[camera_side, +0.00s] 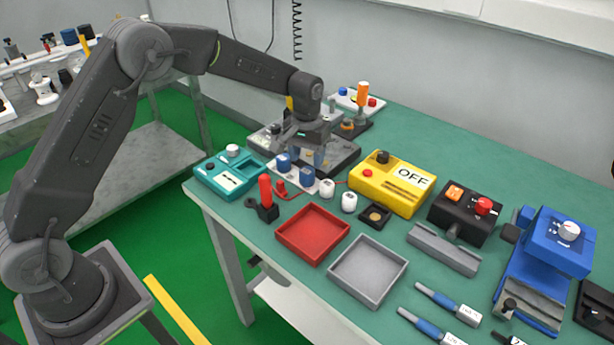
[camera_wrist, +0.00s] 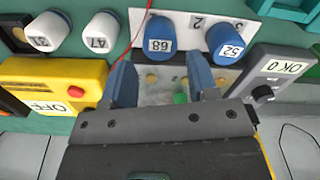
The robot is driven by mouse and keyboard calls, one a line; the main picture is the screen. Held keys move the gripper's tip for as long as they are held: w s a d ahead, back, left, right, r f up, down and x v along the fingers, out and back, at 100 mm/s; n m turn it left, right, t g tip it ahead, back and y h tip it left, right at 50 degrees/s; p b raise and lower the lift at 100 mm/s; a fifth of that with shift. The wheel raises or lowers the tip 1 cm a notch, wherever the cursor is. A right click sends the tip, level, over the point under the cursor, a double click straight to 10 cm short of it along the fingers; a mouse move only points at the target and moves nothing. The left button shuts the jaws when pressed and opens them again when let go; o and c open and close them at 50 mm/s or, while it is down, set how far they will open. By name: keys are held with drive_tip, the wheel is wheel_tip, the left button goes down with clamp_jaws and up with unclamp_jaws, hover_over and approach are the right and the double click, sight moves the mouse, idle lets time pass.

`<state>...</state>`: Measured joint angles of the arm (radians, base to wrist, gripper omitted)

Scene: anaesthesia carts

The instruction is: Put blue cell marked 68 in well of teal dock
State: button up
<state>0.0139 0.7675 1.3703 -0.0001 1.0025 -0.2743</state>
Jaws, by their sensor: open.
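The blue cell marked 68 (camera_wrist: 162,34) stands on a pale numbered plate, just beyond my fingertips in the wrist view. In the side view it appears to be the right one of two blue cells (camera_side: 307,177). The other blue cell, marked 52 (camera_wrist: 228,42), is close to its right in the wrist view. My gripper (camera_wrist: 162,78) is open and empty, with its fingers apart behind the cells. In the side view my gripper (camera_side: 310,155) is low over the table. The teal dock (camera_side: 229,172) is at the table's left end; its well is not clear.
White cells, one marked 47 (camera_wrist: 98,33), stand beside the blue ones. A red tray (camera_side: 312,257) and a grey tray (camera_side: 368,296) lie in front. A red cable crosses near cell 68.

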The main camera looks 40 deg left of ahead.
sight(307, 170)
wheel_tip(307, 170, down, 5)
drive_tip(key=shift+r, duration=0.2)
drive_tip(key=c, duration=0.8)
drive_tip(key=shift+w+r, duration=0.1)
